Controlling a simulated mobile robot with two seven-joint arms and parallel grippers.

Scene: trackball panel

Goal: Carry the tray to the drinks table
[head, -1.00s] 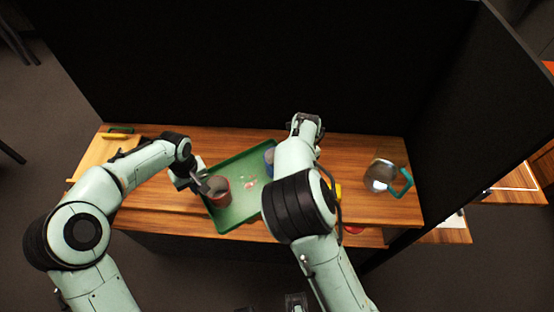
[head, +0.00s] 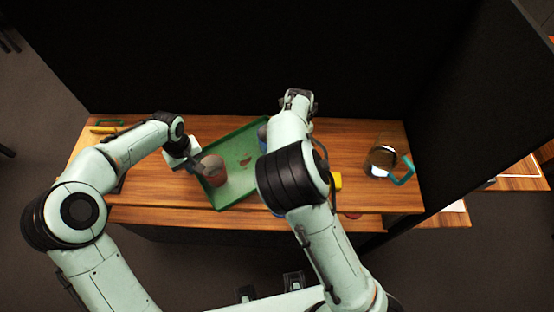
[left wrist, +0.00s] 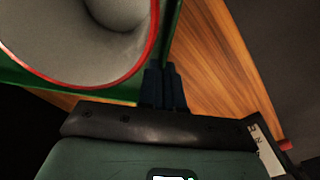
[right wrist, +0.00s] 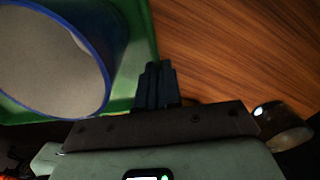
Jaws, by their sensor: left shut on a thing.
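The green tray (head: 243,186) is at the middle of the wooden table, turned at a slant. A red-rimmed cup (head: 213,172) stands on its left part and fills much of the left wrist view (left wrist: 50,50). A blue-rimmed cup (head: 262,134) is at its far right, partly behind my right arm; it shows large in the right wrist view (right wrist: 45,60). My left gripper (left wrist: 163,88) is shut on the tray's rim beside the red-rimmed cup. My right gripper (right wrist: 158,85) has its fingers together at the opposite rim; the head view hides them.
A glass jug (head: 382,162) with a teal handle stands at the table's right. A yellow thing (head: 337,181) shows beside my right arm. Dark partitions (head: 230,60) stand behind and to the right. Another wooden surface (head: 515,175) lies beyond the right partition.

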